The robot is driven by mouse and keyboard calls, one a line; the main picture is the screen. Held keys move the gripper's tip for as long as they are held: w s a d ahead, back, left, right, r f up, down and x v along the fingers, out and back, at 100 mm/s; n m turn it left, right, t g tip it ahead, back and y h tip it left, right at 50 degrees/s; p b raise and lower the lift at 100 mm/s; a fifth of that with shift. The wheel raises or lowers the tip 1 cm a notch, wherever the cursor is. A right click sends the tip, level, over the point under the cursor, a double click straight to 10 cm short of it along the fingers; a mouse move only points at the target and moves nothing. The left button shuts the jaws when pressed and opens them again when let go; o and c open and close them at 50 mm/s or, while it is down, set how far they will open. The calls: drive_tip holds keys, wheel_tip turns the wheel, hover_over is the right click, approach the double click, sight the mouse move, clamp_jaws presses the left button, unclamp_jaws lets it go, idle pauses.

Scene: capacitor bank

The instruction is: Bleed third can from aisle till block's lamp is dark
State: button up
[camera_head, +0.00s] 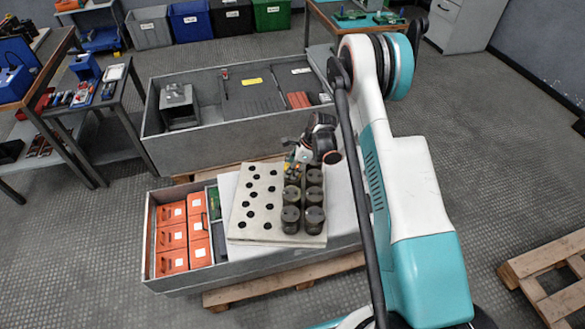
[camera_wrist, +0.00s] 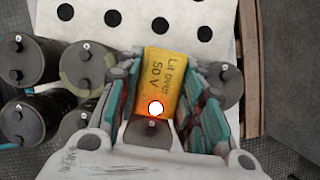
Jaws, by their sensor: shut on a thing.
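My gripper (camera_wrist: 172,80) is shut on a yellow block (camera_wrist: 164,68) marked "Lit over 50 V", with a finger on each side. The block's round lamp (camera_wrist: 155,108) glows white with an orange halo. A dark can (camera_wrist: 152,132) is just below the lamp in the wrist view, partly hidden by my wrist; I cannot tell whether the block touches its terminals. Other dark cans stand left (camera_wrist: 88,68) and right (camera_wrist: 226,86). In the head view, my gripper (camera_head: 298,158) is over the far end of the two rows of cans (camera_head: 290,218).
The cans stand on a pale board with black holes (camera_head: 257,205), on a grey crate (camera_head: 270,268) beside orange boxes (camera_head: 172,238). A second grey crate (camera_head: 180,152) lies behind. Tool tables (camera_head: 98,95) stand left; a wooden pallet (camera_head: 550,270) lies right.

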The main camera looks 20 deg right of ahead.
drive_tip(key=o, duration=1.3)
drive_tip(key=v, duration=1.2)
drive_tip(key=s+a+r+n+t+h, duration=0.15)
drive_tip(key=s+r+n, duration=0.35)
drive_tip(key=r, duration=0.7)
drive_tip(key=s+a+r+n+t+h, duration=0.15)
drive_tip(key=s+r+n, duration=0.4)
drive_tip(key=r, duration=0.65)
drive_tip(key=s+r+n, duration=0.2)
drive_tip(key=s+n, duration=0.2)
drive_tip(key=s, duration=0.3)
drive_tip(key=s+a+r+n+t, duration=0.1)
drive_tip(key=s+r+n, duration=0.1)
drive_tip(key=s+n, duration=0.2)
drive_tip(key=s+r+n+t+h, duration=0.1)
drive_tip(key=s+n, duration=0.3)
drive_tip(key=s, duration=0.6)
drive_tip(key=shift+s+a+r, duration=0.15)
drive_tip(key=shift+s+r, duration=0.1)
drive_tip(key=shift+r, duration=0.3)
